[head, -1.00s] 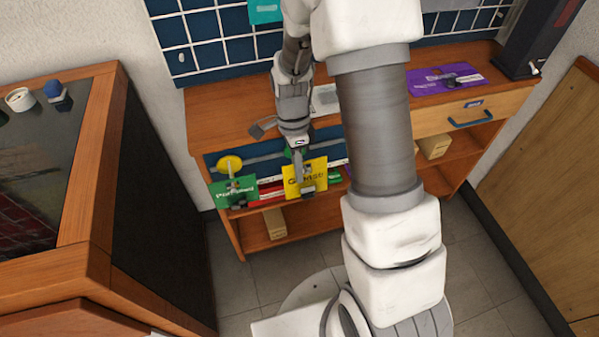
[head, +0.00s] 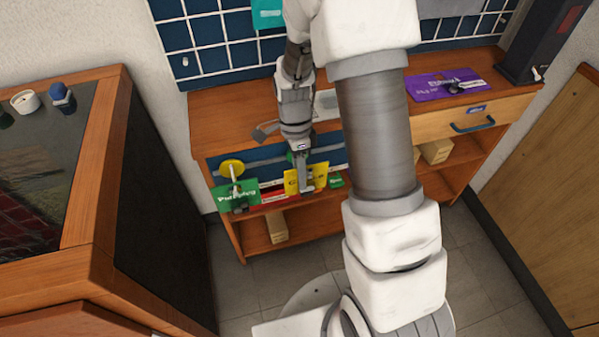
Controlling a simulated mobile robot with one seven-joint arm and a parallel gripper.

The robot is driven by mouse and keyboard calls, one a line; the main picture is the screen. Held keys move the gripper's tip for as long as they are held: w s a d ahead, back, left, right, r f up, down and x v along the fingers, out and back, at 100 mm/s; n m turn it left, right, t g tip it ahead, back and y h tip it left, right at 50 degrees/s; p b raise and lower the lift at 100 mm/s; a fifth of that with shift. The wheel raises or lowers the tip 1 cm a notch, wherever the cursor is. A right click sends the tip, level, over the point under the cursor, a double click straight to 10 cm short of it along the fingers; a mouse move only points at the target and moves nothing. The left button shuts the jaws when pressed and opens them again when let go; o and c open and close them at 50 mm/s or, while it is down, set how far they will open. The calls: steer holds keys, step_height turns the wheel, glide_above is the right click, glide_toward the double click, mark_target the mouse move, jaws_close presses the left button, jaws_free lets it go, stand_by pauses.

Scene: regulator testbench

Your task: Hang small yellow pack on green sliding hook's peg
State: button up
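The small yellow pack (head: 320,177) is at the front of the bench's left part, partly hidden behind my gripper (head: 305,188). My gripper points down, its fingertips at the pack's front face. The fingers are too small to show whether they are closed on it. A piece of the green sliding hook (head: 292,157) shows on the blue rail panel, just behind and above the pack. Its peg is hidden by the gripper and pack, so I cannot tell whether the pack is on it.
A green pack (head: 240,194) hangs by the yellow hook (head: 231,168) just left. A red item (head: 273,192) and small green item (head: 336,181) flank the yellow pack. A purple pack (head: 440,84) lies on the benchtop (head: 222,120). A wooden cabinet (head: 95,180) stands left.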

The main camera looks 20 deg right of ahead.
steer(key=p+v, duration=0.5)
steer(key=v, duration=1.2)
steer(key=shift+r+p, duration=0.2)
steer(key=shift+p, duration=0.2)
steer(key=shift+r, duration=0.1)
steer(key=s+r+n+t, duration=0.8)
steer(key=s+r+n, duration=0.7)
steer(key=s+n, duration=0.35)
step_height(320, 180, up, 16)
steer(key=p, duration=1.6)
steer(key=shift+r, duration=0.25)
steer(key=shift+m, duration=0.25)
